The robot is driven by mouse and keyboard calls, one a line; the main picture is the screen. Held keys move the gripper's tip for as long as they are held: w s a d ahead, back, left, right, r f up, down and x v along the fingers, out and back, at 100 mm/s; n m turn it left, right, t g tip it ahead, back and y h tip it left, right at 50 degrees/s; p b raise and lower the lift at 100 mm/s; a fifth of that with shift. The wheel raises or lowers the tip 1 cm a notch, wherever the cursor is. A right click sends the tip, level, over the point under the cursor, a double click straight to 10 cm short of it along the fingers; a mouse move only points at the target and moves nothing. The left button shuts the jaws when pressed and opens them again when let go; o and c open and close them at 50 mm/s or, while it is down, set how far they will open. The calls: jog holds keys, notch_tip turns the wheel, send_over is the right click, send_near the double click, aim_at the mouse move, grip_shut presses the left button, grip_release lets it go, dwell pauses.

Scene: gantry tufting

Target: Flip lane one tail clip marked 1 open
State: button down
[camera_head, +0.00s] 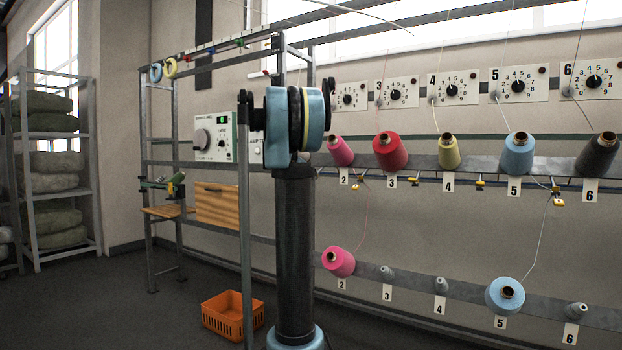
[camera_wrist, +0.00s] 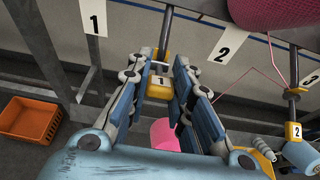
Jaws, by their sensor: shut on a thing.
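The yellow tail clip marked 1 (camera_wrist: 159,91) hangs from a metal rod under the rail in the wrist view. My gripper (camera_wrist: 164,66) has one finger on each side of it, shut on it. The fingers hide part of the clip's sides, and I cannot tell whether its flap is open or closed. In the head view my own arm and column hide lane one, so neither clip 1 nor my gripper shows there.
A white lane 1 card (camera_wrist: 94,18) and lane 2 card (camera_wrist: 223,42) hang nearby. A yellow clip marked 2 (camera_wrist: 294,130) and a pink cone (camera_wrist: 166,134) are close on the right and below. An orange crate (camera_head: 232,314) stands on the floor.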

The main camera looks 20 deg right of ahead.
jog(key=shift+w, duration=0.1)
jog(key=c, duration=1.4)
grip_release()
jog(key=v, duration=1.2)
jog(key=shift+f, duration=0.15)
jog(key=s+a+f+m+g+y, duration=0.2)
jog(key=s+a+f+m, duration=0.4)
jog(key=s+f, duration=0.8)
jog(key=s+a+f+m+g+y, duration=0.2)
jog(key=s+a+f+m+y, duration=0.3)
jog(key=s+f+m, duration=0.5)
jog(key=s+a+f+m+g+y, duration=0.2)
jog(key=s+a+f+m, duration=0.7)
jog(key=s+f, duration=1)
jog(key=shift+s+a+f+y, duration=0.2)
jog(key=shift+s+y, duration=0.7)
jog(key=shift+y, duration=0.3)
